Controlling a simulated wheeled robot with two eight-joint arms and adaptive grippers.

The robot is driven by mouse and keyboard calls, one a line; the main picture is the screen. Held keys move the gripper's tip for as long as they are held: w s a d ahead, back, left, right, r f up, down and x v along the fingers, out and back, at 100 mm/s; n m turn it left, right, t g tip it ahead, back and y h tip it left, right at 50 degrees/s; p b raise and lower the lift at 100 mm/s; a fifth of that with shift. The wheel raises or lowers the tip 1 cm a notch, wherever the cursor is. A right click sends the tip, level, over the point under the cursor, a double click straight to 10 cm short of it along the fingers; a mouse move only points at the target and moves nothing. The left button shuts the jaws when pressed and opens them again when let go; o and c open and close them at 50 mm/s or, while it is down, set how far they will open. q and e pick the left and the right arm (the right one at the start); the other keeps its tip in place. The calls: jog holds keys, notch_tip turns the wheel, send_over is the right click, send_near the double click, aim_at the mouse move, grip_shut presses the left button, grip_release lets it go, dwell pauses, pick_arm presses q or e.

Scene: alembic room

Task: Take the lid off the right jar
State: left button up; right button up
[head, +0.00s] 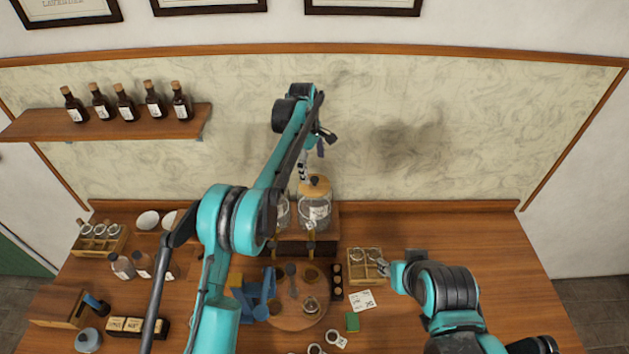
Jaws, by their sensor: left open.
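The right jar (316,213) is clear glass with a pale label, upright on a raised wooden stand behind the table's middle. Its round wooden lid (321,190) with a dark knob (314,181) sits on top. The left jar (283,214) stands beside it, mostly hidden behind my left arm. My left gripper (303,172) is open and empty, hanging from above close to the lid, just left of the knob in the picture. I cannot tell whether it touches. My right gripper (381,268) is low by a wooden divided tray; its fingers are too small to judge.
The wooden tray (365,281), a white card (361,300) and a green block (352,321) lie at right centre. A round board (296,320) with small items is in front of the stand. Several brown bottles line a wall shelf (30,124). The table's right side (480,245) is clear.

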aim_at(314, 179)
pick_arm(q)
notch_tip(314, 179, down, 6)
jog(key=shift+d+r+p, duration=0.15)
jog(key=shift+p, duration=0.35)
jog(key=shift+c, duration=0.3)
jog(key=c, duration=1)
jog(key=shift+s, duration=0.25)
jog(key=c, duration=0.5)
